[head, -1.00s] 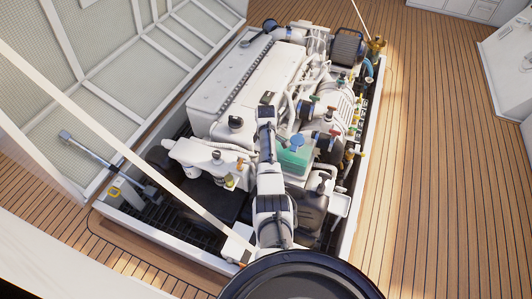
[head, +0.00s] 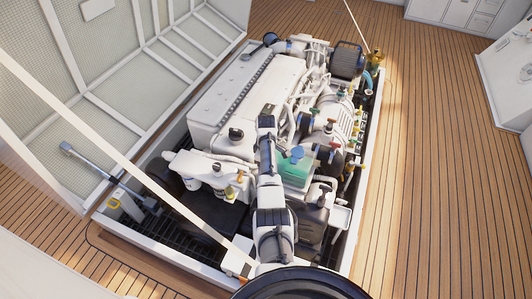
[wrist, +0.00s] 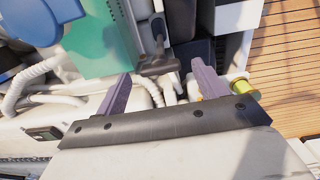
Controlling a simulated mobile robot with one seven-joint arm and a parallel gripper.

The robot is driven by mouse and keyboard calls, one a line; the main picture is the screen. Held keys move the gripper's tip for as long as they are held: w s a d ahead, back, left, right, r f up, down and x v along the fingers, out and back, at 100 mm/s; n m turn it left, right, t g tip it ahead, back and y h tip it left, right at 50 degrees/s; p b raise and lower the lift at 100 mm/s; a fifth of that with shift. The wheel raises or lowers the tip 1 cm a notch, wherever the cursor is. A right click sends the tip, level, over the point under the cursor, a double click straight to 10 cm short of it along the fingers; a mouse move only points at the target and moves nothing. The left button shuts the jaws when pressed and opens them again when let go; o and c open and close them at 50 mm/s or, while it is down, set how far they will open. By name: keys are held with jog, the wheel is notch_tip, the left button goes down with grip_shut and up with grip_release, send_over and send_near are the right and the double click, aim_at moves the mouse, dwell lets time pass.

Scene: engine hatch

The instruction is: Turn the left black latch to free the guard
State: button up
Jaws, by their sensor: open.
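In the wrist view, my gripper (wrist: 160,84) is open, its two purple fingers wide apart. A small dark block (wrist: 158,65) lies beyond the gap between the fingertips, beside the green tank; it may be a black latch, but I cannot tell. I see no clear contact with it. In the head view, my arm (head: 270,190) reaches over the engine (head: 245,90), and its far end hides what lies beneath. I cannot make out the left black latch or the guard for certain in either view.
The green tank (head: 297,172) with a blue cap stands right of my arm; the tank also shows in the wrist view (wrist: 100,40). White hoses (wrist: 45,75) run close to the left finger. A pale strut (head: 110,125) crosses the hatch at left. Wooden deck (head: 425,170) is clear at right.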

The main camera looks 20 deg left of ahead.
notch_tip(320, 180, up, 13)
jog(key=b, duration=0.1)
jog(key=shift+f, duration=0.2)
dwell(0.4)
